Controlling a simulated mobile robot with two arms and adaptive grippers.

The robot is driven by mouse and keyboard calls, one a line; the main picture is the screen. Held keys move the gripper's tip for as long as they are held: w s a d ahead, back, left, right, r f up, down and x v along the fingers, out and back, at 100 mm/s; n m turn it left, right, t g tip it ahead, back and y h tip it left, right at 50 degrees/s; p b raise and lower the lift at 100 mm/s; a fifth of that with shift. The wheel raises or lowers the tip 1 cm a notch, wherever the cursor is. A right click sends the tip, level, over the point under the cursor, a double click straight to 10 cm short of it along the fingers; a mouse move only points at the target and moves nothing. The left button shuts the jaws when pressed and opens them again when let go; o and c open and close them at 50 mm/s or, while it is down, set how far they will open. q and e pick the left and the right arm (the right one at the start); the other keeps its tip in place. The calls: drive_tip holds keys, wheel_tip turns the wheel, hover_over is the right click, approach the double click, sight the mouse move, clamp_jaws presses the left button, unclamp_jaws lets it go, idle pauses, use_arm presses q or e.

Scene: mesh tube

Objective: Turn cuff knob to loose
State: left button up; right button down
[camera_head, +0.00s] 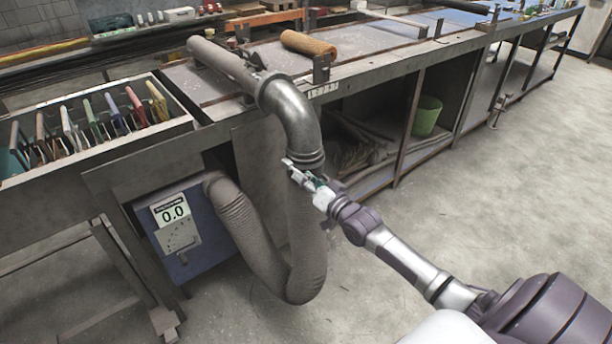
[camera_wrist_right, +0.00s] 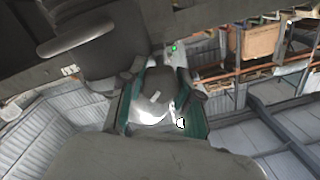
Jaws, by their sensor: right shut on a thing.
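A ribbed grey hose (camera_head: 305,245) hangs in a U from the metal elbow pipe (camera_head: 292,115). A cuff (camera_head: 308,158) joins hose and elbow. My right gripper (camera_head: 298,172) is at this cuff and covers most of the cuff knob. In the right wrist view, my gripper's teal-sided fingers (camera_wrist_right: 165,105) are shut around a small, pale silvery piece (camera_wrist_right: 152,108), which I take to be the cuff knob. Its marking and turn position cannot be made out. My left gripper is not in view.
A blue box (camera_head: 185,265) with a display reading 0.0 stands at the hose's other end. The workbench (camera_head: 370,65) runs behind, with a tan roll (camera_head: 308,44) on it. A green bucket (camera_head: 426,115) is underneath. The floor (camera_head: 500,190) at right is clear.

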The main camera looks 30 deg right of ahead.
drive_tip(key=n+p, duration=0.1)
drive_tip(key=n, duration=0.2)
drive_tip(key=shift+n, duration=0.3)
drive_tip(key=n+p, duration=0.1)
drive_tip(key=n, duration=0.2)
drive_tip(key=shift+n, duration=0.3)
drive_tip(key=n, duration=0.2)
drive_tip(key=shift+a+n, duration=0.1)
drive_tip(key=shift+n, duration=0.3)
drive_tip(key=n, duration=0.3)
drive_tip(key=shift+f+n, duration=0.1)
drive_tip(key=shift+n, duration=0.2)
drive_tip(key=n, duration=0.2)
drive_tip(key=shift+n, duration=0.4)
drive_tip(key=n, duration=0.3)
drive_tip(key=shift+f+n+b, duration=0.1)
drive_tip(key=shift+n+b, duration=0.2)
drive_tip(key=n+b, duration=0.1)
drive_tip(key=n, duration=0.3)
drive_tip(key=shift+n+b, duration=0.5)
drive_tip(key=shift+n, duration=1.3)
